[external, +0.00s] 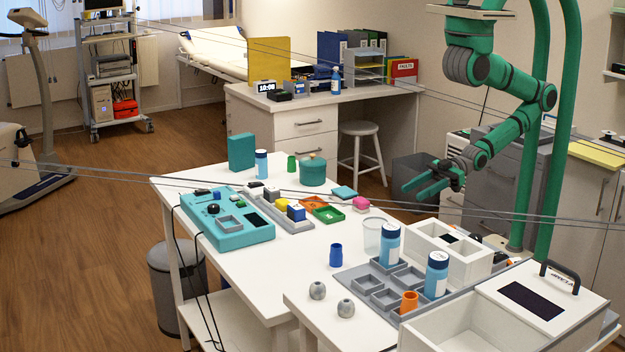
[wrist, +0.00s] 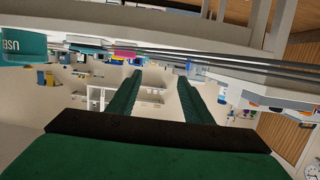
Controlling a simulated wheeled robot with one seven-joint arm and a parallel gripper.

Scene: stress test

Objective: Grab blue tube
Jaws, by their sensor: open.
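The blue tube (external: 336,255) is a short, dark blue cylinder standing upright on the white table, left of the grey tray with bottles. My green gripper (external: 411,192) is in the air to the right of and above the tube, well apart from it, with its fingers pointing left. In the wrist view my gripper (wrist: 160,76) shows two parallel green fingers spread wide with nothing between them. Small blue shapes show at the left there, but I cannot tell whether one is the tube.
A grey tray (external: 353,281) holds blue-capped bottles (external: 389,245) and an orange cup (external: 409,302). A clear cup (external: 372,236) stands right of the tube, two grey balls (external: 317,290) in front. A white box (external: 465,262) stands below my gripper. Thin cables cross the external view.

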